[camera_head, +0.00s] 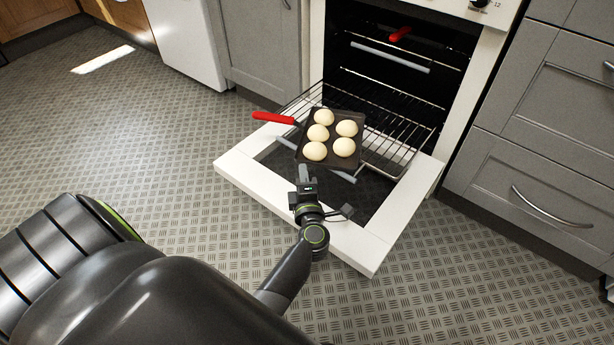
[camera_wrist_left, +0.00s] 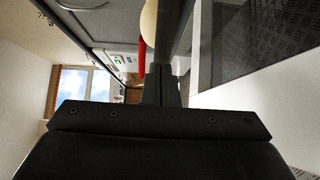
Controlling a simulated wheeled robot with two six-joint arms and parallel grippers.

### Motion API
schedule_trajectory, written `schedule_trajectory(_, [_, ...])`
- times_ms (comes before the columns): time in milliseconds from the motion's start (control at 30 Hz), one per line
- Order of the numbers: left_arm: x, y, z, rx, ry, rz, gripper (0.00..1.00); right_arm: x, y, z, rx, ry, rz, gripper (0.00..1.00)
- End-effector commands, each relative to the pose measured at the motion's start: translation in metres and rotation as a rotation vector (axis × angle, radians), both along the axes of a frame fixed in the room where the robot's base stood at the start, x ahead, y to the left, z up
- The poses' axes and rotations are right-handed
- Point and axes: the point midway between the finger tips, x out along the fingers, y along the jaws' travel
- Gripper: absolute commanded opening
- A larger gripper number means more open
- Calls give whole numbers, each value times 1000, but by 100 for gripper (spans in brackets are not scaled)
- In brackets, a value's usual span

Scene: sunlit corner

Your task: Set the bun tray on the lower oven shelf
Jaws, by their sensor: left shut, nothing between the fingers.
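The bun tray (camera_head: 328,163) is dark, holds several pale round buns (camera_head: 344,147), and has a red handle (camera_head: 273,118) pointing left. It lies over the front part of the pulled-out lower wire shelf (camera_head: 397,150) and looks level; its contact with the wires is hidden. My left gripper (camera_head: 305,176) is shut and empty, just in front of the tray's near edge; whether it touches cannot be told. In the left wrist view its fingers (camera_wrist_left: 160,85) are together, with a bun (camera_wrist_left: 149,20) and the red handle (camera_wrist_left: 142,57) beyond. My right gripper is out of view.
The oven door (camera_head: 375,235) is folded down below the shelf. Inside the oven, a red object (camera_head: 400,33) sits near the upper shelf's bar (camera_head: 390,56). Grey drawers (camera_head: 545,170) stand right, a grey cupboard (camera_head: 262,50) left. The floor left of the door is clear.

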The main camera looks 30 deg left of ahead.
Motion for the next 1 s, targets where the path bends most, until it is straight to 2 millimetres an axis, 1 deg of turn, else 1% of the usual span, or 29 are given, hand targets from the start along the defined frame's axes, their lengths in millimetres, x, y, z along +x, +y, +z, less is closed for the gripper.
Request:
schedule_trajectory(467, [0, 2, 0, 1, 1, 2, 0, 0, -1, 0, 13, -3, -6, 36])
schedule_trajectory(567, [8, 1, 1, 1, -2, 1, 0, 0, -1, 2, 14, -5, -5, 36])
schedule_trajectory(700, [27, -1, 1, 1, -1, -1, 0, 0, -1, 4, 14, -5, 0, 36])
schedule_trajectory(800, [35, -1, 1, 1, 0, 1, 0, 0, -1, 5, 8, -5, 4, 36])
schedule_trajectory(1000, [38, -1, 0, 0, 0, 2, 0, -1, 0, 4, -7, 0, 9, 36])
